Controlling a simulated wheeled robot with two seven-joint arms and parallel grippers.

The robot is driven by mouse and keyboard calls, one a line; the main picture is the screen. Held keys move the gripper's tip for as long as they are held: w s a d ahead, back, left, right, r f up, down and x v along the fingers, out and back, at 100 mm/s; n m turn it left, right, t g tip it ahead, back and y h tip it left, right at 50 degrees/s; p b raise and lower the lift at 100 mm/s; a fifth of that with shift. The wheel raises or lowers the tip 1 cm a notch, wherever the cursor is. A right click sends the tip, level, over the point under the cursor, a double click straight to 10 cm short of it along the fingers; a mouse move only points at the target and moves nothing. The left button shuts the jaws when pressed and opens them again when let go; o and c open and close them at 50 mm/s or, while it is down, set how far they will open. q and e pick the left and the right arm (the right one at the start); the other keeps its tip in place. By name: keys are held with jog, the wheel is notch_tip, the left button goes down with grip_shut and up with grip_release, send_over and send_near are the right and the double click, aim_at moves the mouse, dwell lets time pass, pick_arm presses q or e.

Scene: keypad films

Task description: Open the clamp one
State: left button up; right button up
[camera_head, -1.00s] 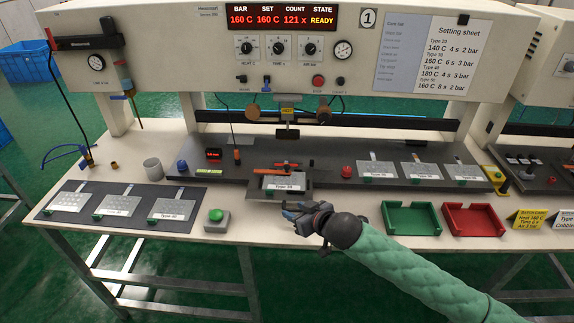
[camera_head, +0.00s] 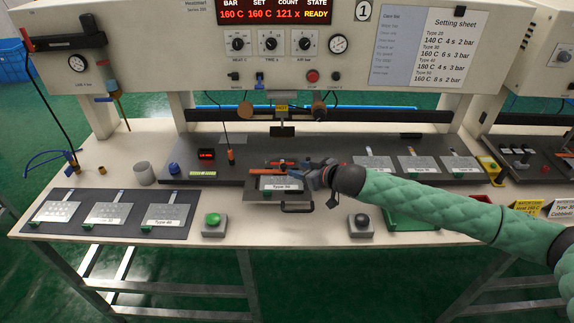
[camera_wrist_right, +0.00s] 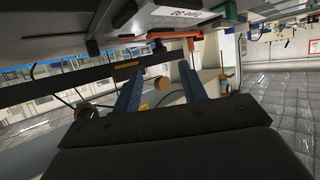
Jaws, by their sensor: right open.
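A film plate (camera_head: 281,184) with a "Type" label lies on the dark sliding tray (camera_head: 252,196) below the press head. An orange clamp handle (camera_head: 267,171) lies flat across the plate's back edge; the wrist view also shows an orange handle (camera_wrist_right: 175,34). Which clamp is number one I cannot tell. My right gripper (camera_head: 312,178) is at the plate's right side, its fingers pointing left. In the wrist view its two blue fingers (camera_wrist_right: 158,75) are apart with nothing between them, and the orange handle is beyond the tips. My left gripper is not seen.
A green button box (camera_head: 213,224) and a black button box (camera_head: 360,224) stand at the front edge. Several films lie on a dark mat (camera_head: 75,229) at left. The press head (camera_head: 282,131) is raised above.

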aim_at(284, 165)
jog(key=p+x, duration=0.1)
jog(key=x, duration=0.4)
jog(key=shift+w+a+p, duration=0.15)
jog(key=shift+a+p, duration=0.05)
jog(key=shift+p, duration=0.15)
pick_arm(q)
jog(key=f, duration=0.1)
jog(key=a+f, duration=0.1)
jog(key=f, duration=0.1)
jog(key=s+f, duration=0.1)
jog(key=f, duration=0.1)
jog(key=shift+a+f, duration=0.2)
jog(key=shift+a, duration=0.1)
pick_arm(e)
jog(key=shift+w+a+f, duration=0.2)
jog(key=shift+w+f, duration=0.05)
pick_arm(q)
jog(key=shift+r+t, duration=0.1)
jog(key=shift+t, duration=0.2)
pick_arm(e)
grip_shut()
